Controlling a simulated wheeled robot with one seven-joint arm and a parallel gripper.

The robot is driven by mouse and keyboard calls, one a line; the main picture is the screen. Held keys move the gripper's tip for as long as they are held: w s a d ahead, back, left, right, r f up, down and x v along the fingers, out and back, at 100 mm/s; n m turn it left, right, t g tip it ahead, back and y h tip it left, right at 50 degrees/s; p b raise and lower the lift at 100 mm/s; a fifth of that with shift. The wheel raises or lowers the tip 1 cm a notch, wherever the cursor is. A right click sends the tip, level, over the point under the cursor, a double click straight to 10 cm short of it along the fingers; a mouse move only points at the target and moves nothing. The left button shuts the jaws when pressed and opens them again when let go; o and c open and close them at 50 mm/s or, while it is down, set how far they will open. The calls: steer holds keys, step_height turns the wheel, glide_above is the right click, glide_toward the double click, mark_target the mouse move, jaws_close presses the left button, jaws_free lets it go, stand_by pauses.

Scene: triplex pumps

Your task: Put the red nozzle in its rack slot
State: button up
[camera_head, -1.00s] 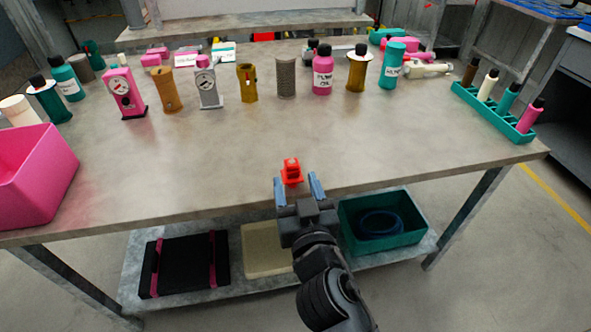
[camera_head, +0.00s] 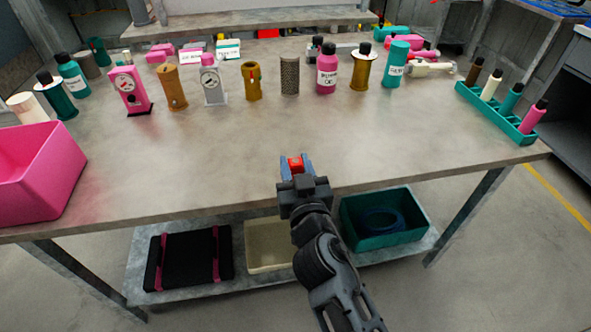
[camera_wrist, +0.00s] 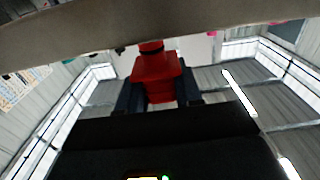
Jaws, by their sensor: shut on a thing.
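The red nozzle (camera_head: 295,162) is held between the blue-grey fingers of my gripper (camera_head: 296,166), near the front edge of the table. In the wrist view the red nozzle (camera_wrist: 154,76) stands between the two dark fingers of my gripper (camera_wrist: 158,92). Whether the nozzle touches the tabletop is hard to tell. The teal rack (camera_head: 500,116) sits at the right end of the table. It holds several bottle-like pieces in brown, cream, teal and pink; I cannot clearly tell which slots are free.
A row of bottles and small pumps, including a pink bottle (camera_head: 326,75), stands along the back. A pink bin (camera_head: 40,172) is at the left end. The middle of the tabletop (camera_head: 220,150) is clear. The lower shelf holds a teal bin (camera_head: 356,238).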

jaws_close()
